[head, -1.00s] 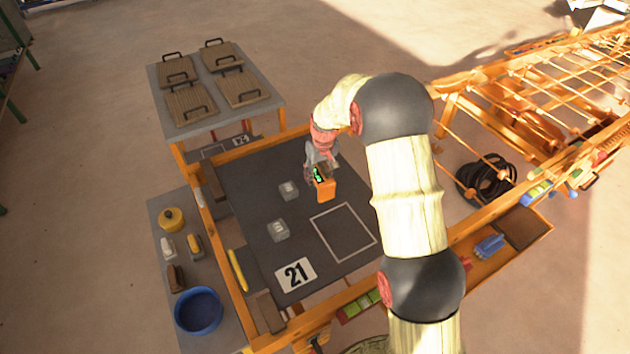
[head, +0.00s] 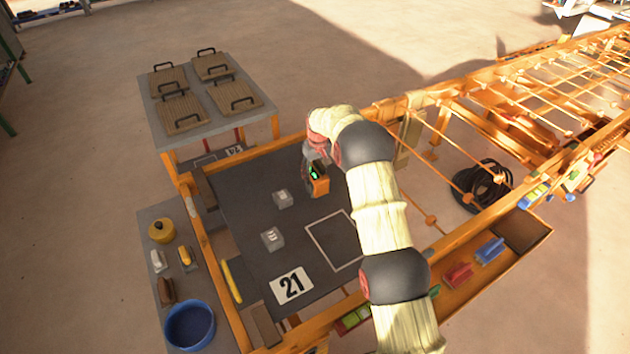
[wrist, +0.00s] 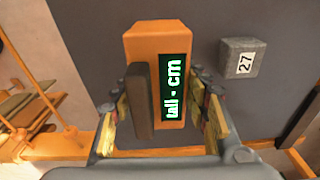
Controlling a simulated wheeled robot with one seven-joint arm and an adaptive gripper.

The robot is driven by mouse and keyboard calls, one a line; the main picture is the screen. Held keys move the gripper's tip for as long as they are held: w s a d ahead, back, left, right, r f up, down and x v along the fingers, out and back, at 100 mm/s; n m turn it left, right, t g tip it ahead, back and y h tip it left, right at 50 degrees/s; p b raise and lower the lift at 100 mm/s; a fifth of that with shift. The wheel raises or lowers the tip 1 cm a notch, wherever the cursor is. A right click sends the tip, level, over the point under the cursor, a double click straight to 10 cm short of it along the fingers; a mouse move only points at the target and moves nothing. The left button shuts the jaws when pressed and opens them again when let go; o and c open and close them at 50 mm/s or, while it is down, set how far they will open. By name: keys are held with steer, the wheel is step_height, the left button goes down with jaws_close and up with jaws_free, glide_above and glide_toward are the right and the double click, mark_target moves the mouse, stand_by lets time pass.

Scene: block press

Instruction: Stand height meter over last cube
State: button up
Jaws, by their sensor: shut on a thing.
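The height meter (head: 319,186) is an orange block with a dark display and green characters. My gripper (head: 315,168) is shut on it over the dark table panel. In the wrist view the meter (wrist: 157,42) sits between my finger pads, its display showing "tall - cm". One grey cube (head: 283,198) lies left of the meter in the head view. Another grey cube (head: 272,238) lies nearer the front. I cannot tell whether the meter touches the table.
A side table at left holds a blue bowl (head: 190,326) and small items. A grey stand with wooden lids (head: 181,114) is behind.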

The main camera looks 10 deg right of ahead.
steer(key=shift+w+f, duration=0.2)
steer(key=shift+f, duration=0.05)
step_height(320, 180, down, 3)
steer(key=shift+f+b, duration=0.1)
steer(key=shift+b, duration=0.7)
steer(key=o, duration=1.6)
